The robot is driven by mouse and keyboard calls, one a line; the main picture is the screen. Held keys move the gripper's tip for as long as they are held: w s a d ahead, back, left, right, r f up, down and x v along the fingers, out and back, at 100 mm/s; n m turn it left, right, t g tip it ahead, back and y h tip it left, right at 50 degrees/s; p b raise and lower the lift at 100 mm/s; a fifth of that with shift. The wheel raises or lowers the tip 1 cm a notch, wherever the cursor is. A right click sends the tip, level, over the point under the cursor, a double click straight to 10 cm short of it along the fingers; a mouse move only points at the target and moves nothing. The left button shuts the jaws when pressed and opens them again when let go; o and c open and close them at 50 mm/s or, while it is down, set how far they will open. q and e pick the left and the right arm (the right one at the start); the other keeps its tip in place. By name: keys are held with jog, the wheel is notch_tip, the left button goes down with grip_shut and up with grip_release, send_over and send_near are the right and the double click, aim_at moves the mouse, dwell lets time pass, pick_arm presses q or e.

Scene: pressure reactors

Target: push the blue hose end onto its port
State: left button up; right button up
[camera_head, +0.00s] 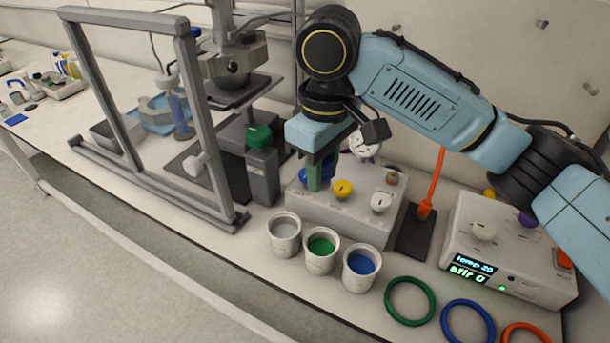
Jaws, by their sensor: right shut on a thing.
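My right gripper (321,173) points down over the rear left part of a white box (340,216). It is shut on a blue piece (328,166), which I take to be the blue hose end; its greenish fingers and the wrist hide much of it. Another small blue part (302,175) shows on the box just left of the fingers; I cannot tell whether it is the port. Whether the held piece touches the box is hidden. A yellow knob (343,189) and a white knob (381,202) stand on the box. My left gripper is out of view.
Cups with grey (284,232), green (321,249) and blue (361,268) contents stand before the box. An orange rod (432,185) and a stirrer with display (510,250) are to the right. A grey frame (190,100) stands left. Coloured rings (410,301) lie in front.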

jog(key=s+d+r+m, duration=0.2)
jog(key=d+r+m, duration=0.3)
jog(key=r, duration=0.1)
jog(key=shift+s+d, duration=0.15)
jog(key=shift+s, duration=0.15)
jog(key=w+a+m, duration=0.4)
jog(key=w+a, duration=0.2)
jog(key=a, duration=0.4)
jog(key=shift+a+m, duration=0.3)
jog(key=shift+a, duration=0.05)
jog(key=s+d+f+n, duration=0.1)
jog(key=f+n, duration=0.2)
jog(key=n, duration=0.2)
jog(key=s+d+f+n, duration=0.1)
jog(key=d+f+n, duration=0.1)
jog(key=n, duration=0.4)
jog(key=d+f+n, duration=0.2)
jog(key=f+n, duration=0.2)
jog(key=n, duration=0.2)
jog(key=shift+s+d+f, duration=0.2)
jog(key=shift+s+f, duration=0.15)
jog(key=shift+s, duration=0.05)
